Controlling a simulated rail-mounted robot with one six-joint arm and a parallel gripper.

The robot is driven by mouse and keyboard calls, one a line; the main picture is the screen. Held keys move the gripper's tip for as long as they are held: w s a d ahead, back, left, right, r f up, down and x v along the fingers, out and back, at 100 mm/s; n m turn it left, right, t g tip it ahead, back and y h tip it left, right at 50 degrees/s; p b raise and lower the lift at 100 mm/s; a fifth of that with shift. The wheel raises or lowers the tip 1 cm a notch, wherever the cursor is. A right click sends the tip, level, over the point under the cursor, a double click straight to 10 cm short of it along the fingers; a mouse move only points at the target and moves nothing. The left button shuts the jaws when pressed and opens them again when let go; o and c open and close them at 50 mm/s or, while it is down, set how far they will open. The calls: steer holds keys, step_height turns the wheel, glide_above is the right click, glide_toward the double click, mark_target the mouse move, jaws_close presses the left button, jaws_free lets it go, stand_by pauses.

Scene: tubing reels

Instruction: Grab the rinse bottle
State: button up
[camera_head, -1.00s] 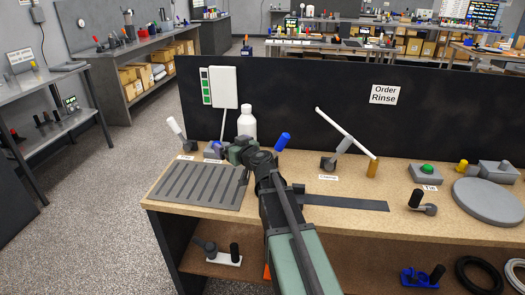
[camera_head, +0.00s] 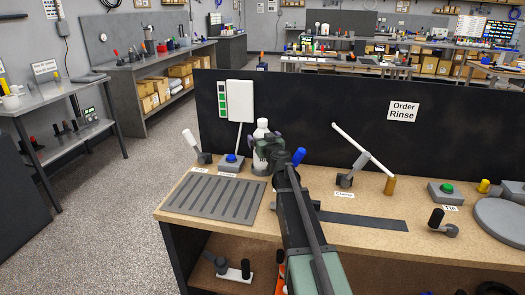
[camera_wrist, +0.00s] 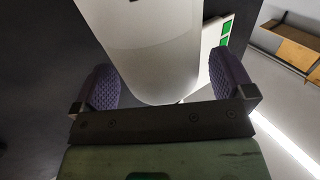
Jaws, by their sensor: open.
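The rinse bottle (camera_head: 262,127) is white and stands upright on the wooden bench by the black back panel. My gripper (camera_head: 262,149) is right at the bottle and covers part of its body in the head view. In the wrist view the bottle (camera_wrist: 145,45) fills the middle between the two spread purple finger pads of my gripper (camera_wrist: 164,88). A gap shows beside each pad, so the jaws are open and not closed on it. Part of the bottle's lower body is hidden by my gripper.
A grey box with a blue button (camera_head: 231,161) and a white-handled lever (camera_head: 195,145) stand left of the bottle. A blue-handled part (camera_head: 298,157) stands close on the right. A slotted grey mat (camera_head: 214,196) lies in front. A white box (camera_head: 239,101) hangs behind.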

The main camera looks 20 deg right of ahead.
steer(key=shift+w+d, duration=0.1)
steer(key=shift+w, duration=0.8)
steer(key=shift+s, duration=0.1)
steer(key=c, duration=1.9)
steer(key=shift+o, duration=0.2)
